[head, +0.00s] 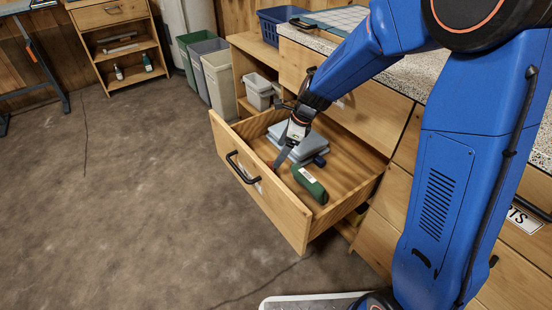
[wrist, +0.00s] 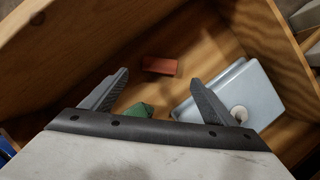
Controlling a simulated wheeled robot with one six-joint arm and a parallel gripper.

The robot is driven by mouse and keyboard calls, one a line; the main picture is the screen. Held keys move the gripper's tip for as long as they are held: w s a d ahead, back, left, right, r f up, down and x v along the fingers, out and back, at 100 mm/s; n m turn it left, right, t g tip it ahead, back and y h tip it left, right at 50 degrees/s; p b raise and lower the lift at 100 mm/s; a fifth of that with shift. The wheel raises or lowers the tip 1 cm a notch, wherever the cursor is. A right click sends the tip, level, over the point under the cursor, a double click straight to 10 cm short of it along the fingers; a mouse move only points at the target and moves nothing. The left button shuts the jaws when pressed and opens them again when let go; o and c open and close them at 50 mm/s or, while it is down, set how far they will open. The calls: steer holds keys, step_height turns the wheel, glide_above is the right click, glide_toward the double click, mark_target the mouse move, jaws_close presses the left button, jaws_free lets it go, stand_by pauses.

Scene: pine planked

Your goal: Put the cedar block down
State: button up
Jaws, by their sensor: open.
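The cedar block (wrist: 159,65) is a small reddish block lying on the floor of the open wooden drawer (head: 252,206). In the wrist view it lies just beyond and between the fingertips of my gripper (wrist: 160,77), apart from both. My gripper is open and empty, and reaches down into the drawer in the head view (head: 282,156). There the block is mostly hidden behind the fingers and the drawer front.
The drawer walls stand close around my gripper. Several bins (head: 218,80) stand to the left of the cabinet. The floor in front is clear.

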steer(key=shift+v, duration=1.4)
steer(key=shift+d, duration=0.1)
steer(key=s+d+r+n+t+h, duration=0.1)
steer(key=s+d+r+n, duration=0.6)
steer(key=s+d, duration=0.25)
steer(key=s+d+r+n+t+h, duration=0.2)
steer(key=s+d+r+n, duration=0.55)
steer(key=s, duration=0.35)
steer(key=s+d+n+t+h, duration=0.1)
steer(key=s+d+n, duration=0.4)
steer(key=s, duration=0.5)
steer(key=shift+d+r+n, duration=0.15)
steer(key=shift+d+n, duration=0.2)
steer(key=shift+d, duration=0.5)
